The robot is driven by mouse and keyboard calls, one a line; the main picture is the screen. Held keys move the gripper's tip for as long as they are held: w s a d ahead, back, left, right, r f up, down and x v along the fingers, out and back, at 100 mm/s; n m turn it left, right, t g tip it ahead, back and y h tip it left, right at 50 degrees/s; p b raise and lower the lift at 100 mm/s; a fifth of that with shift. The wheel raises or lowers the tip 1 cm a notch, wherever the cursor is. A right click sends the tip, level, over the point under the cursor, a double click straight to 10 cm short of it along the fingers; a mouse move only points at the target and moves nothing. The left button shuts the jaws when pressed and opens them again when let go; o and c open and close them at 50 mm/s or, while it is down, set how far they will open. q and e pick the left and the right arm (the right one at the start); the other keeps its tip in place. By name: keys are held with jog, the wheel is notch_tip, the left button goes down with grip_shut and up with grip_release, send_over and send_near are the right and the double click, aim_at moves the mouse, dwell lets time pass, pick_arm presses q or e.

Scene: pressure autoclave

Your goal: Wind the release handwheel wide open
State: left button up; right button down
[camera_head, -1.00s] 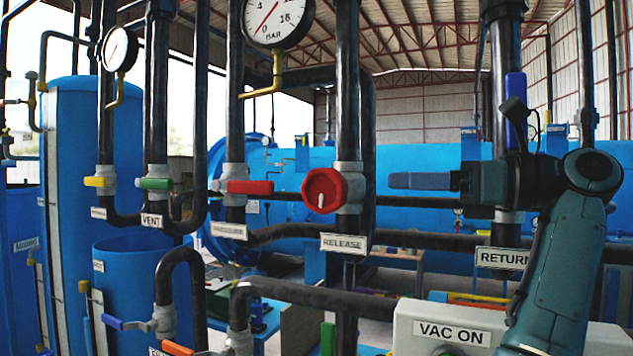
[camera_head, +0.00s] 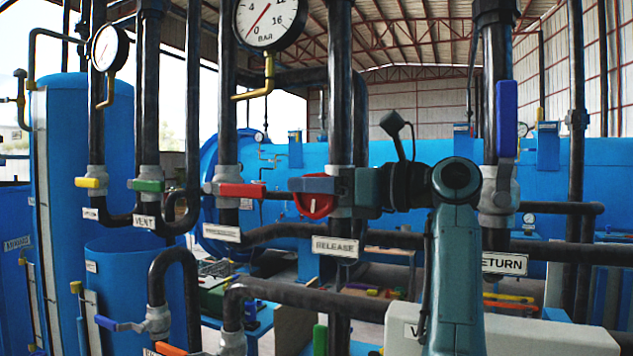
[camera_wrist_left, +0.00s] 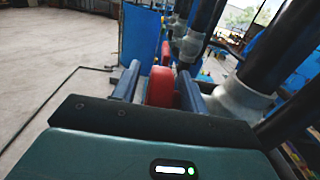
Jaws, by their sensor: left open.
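The red release handwheel (camera_head: 323,206) sits on the pipe above the RELEASE label (camera_head: 335,247). Its white mark points roughly down. My left gripper (camera_head: 316,185) is at the wheel, and one blue-grey finger crosses in front of its upper part. In the left wrist view the red wheel (camera_wrist_left: 160,88) stands between the two spread fingers (camera_wrist_left: 157,76). The fingers are open around it; I cannot tell whether either touches it. The wheel's upper part is hidden in the head view. My right gripper is not in view.
A red lever valve (camera_head: 240,190) is close on the left, with green (camera_head: 147,185) and yellow (camera_head: 88,182) ones beyond. A pressure gauge (camera_head: 268,22) hangs above. A blue upright lever (camera_head: 507,118) is on the RETURN pipe. Black pipes stand close around the wheel.

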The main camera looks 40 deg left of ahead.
pick_arm(q)
grip_shut()
jog(key=shift+r+t+h+p, duration=0.2)
jog(key=shift+t+h+p, duration=0.15)
jog(key=shift+p, duration=0.25)
jog(key=shift+h, duration=0.35)
jog(key=shift+f, duration=0.25)
grip_release()
notch_tip(320, 180, up, 10)
jog(key=shift+a+r, duration=0.1)
